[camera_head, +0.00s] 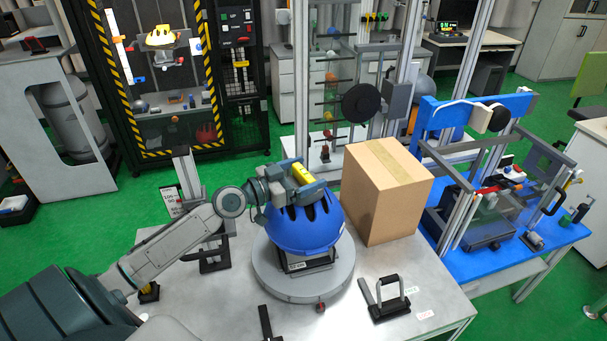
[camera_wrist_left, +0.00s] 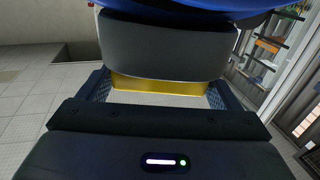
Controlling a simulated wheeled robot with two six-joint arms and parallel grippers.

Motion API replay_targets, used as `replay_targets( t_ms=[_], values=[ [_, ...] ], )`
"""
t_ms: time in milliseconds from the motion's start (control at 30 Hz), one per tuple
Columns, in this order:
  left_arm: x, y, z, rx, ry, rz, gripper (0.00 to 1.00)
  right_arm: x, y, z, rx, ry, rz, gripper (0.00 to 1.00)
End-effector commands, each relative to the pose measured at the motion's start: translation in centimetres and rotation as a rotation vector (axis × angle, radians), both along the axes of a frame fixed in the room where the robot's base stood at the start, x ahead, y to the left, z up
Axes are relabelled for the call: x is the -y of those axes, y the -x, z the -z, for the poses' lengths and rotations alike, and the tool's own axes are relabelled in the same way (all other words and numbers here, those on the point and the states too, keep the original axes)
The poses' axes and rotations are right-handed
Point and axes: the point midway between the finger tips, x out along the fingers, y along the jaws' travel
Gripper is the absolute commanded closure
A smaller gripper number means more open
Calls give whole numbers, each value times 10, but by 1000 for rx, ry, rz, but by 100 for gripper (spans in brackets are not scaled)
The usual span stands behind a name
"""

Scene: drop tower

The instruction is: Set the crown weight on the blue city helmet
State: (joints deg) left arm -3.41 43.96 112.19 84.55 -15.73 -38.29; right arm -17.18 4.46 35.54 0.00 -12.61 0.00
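The blue city helmet (camera_head: 305,228) sits dome up on a small dark stand on a round grey turntable (camera_head: 290,284). My left gripper (camera_head: 301,178) is at the helmet's crown. Its fingers are at the two ends of a yellow-topped dark grey block, which I take to be the crown weight (camera_head: 300,172). In the left wrist view the weight's dark body (camera_wrist_left: 168,48) and yellow strip span between the fingers, with the blue helmet (camera_wrist_left: 190,8) right against its far side. Whether the weight bears on the helmet or hangs just above it I cannot tell. My right gripper is out of view.
A cardboard box (camera_head: 388,190) stands close to the right of the helmet. A black-handled fixture (camera_head: 388,297) lies on the front right of the grey table. A blue bench rig (camera_head: 490,190) stands further right, and a black-and-yellow striped drop tower (camera_head: 165,80) behind left.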

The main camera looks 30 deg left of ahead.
Motion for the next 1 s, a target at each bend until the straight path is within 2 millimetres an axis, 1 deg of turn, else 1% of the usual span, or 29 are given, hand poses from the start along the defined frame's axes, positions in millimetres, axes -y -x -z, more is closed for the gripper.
replay_targets(
  t_ms=[33,67,300,433,700,1000],
  values=[
    [0,0,0,0,0,0,5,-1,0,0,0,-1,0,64],
    [0,0,0,0,0,0,0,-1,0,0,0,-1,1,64],
    [-1,1,3,-7,-1,0,0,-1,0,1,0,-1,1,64],
    [-3,5,4,-6,-4,-1,0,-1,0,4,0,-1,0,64],
    [-12,26,6,-7,-7,3,0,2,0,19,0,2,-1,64],
    [-22,43,5,-4,-8,-1,0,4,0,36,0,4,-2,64]
  ],
)
